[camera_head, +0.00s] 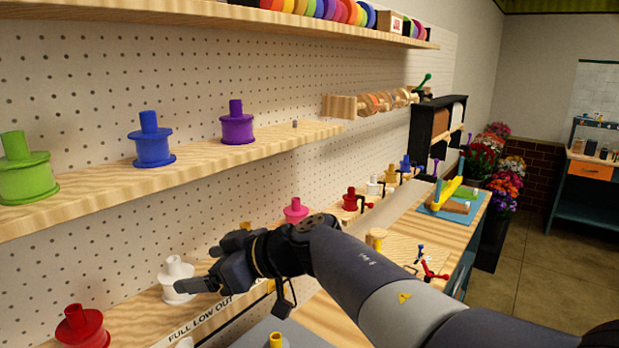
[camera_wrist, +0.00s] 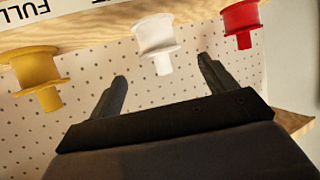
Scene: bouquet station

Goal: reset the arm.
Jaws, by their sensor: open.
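My arm reaches in from the lower right in the head view, and my gripper (camera_head: 212,268) is near the lower shelf, by a white spool (camera_head: 175,280). In the wrist view my gripper (camera_wrist: 163,80) has its two fingers spread apart with nothing between them. The white spool (camera_wrist: 155,40) stands beyond the fingertips there, apart from them as far as I can tell. A yellow spool (camera_wrist: 37,72) is to its left and a red spool (camera_wrist: 240,22) to its right.
The upper shelf (camera_head: 100,188) holds a green spool (camera_head: 27,170), a blue spool (camera_head: 151,142) and a purple spool (camera_head: 237,125). A pegboard wall (camera_head: 120,60) stands close behind. A workbench (camera_head: 400,240) with small tools runs to the right. Flowers (camera_head: 483,152) stand beyond it.

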